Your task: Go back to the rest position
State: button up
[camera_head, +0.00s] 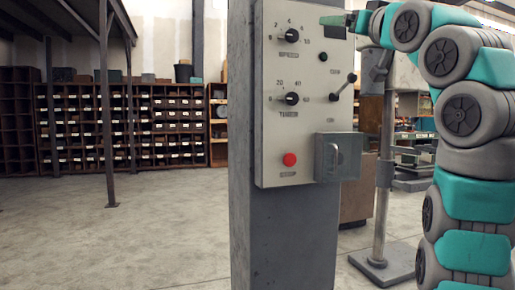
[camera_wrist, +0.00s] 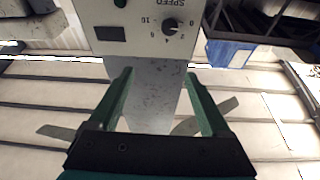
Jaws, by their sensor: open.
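My gripper (camera_wrist: 158,73) is open, with two green fingers apart and nothing between them. In the head view its green tip (camera_head: 336,19) shows at the upper right corner of the grey control panel (camera_head: 272,130); whether it touches the panel cannot be told. In the wrist view the panel (camera_wrist: 140,40) appears upside down beyond the fingertips, with its speed knob (camera_wrist: 170,26) at the top. My teal and grey arm rises along the right of the head view and bends left at the top.
The panel sits on a grey column (camera_head: 285,235). It carries a speed knob (camera_head: 292,36), a timer knob (camera_head: 292,98), a red button (camera_head: 290,159), a lever (camera_head: 343,87) and a handled box (camera_head: 337,157). Shelving (camera_head: 130,125) stands behind; the floor at left is open.

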jog(key=w+d+f+m+g+h, duration=0.1)
jog(key=w+f+m+g+h, duration=0.3)
jog(key=w+f, duration=0.65)
jog(key=s+a+f+m+g, duration=0.1)
jog(key=s+f+g, duration=0.2)
jog(key=f, duration=0.7)
jog(key=s+a+f+g, duration=0.2)
jog(key=s+f+g, duration=0.15)
jog(key=f, duration=0.65)
jog(key=s+a+f+g, duration=0.1)
jog(key=s+f+g, duration=0.2)
jog(key=s+f, duration=0.8)
jog(key=s+a+f+g, duration=0.1)
jog(key=s+f+g, duration=0.3)
jog(key=s+f, duration=0.7)
jog(key=s+f+n+g+h, duration=0.2)
jog(key=s+f+g, duration=0.3)
jog(key=s+f, duration=1.3)
jog(key=s, duration=0.2)
jog(key=shift+s+d+f, duration=0.25)
jog(key=shift+s+d, duration=0.1)
jog(key=shift+d, duration=0.05)
